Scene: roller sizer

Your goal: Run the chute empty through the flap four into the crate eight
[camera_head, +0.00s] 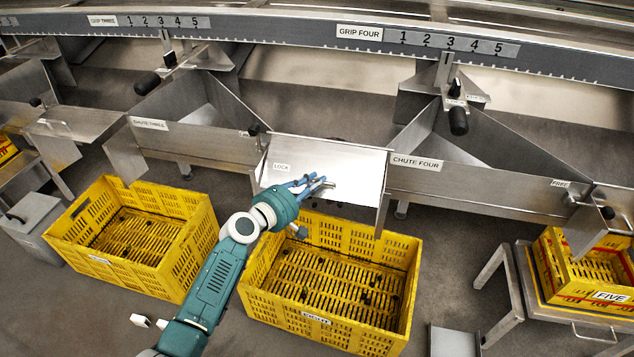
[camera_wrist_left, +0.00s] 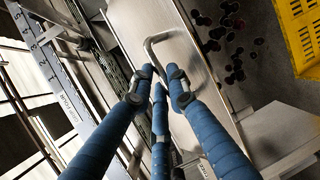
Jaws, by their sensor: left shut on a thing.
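In the head view my left gripper (camera_head: 322,184) is at the bright metal flap plate (camera_head: 345,158) left of the "CHUTE FOUR" label. In the left wrist view its blue fingers (camera_wrist_left: 160,80) are shut on a bent metal handle (camera_wrist_left: 158,40) on the plate. Chute four (camera_head: 475,140) is an open-topped metal trough; the part seen looks bare. A yellow crate (camera_head: 412,290) stands on the floor below the plate, its label too small to read surely. A few dark pieces (camera_head: 366,299) lie in it. Several dark red round pieces (camera_wrist_left: 232,50) show past the plate's edge in the left wrist view. My right gripper is out of view.
Another yellow crate (camera_head: 205,230) stands at left, below chute three (camera_head: 195,105). A crate labelled "FIVE" (camera_head: 612,297) sits on a metal stand at right. The "GRIP FOUR" rail (camera_head: 440,43) runs along the top.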

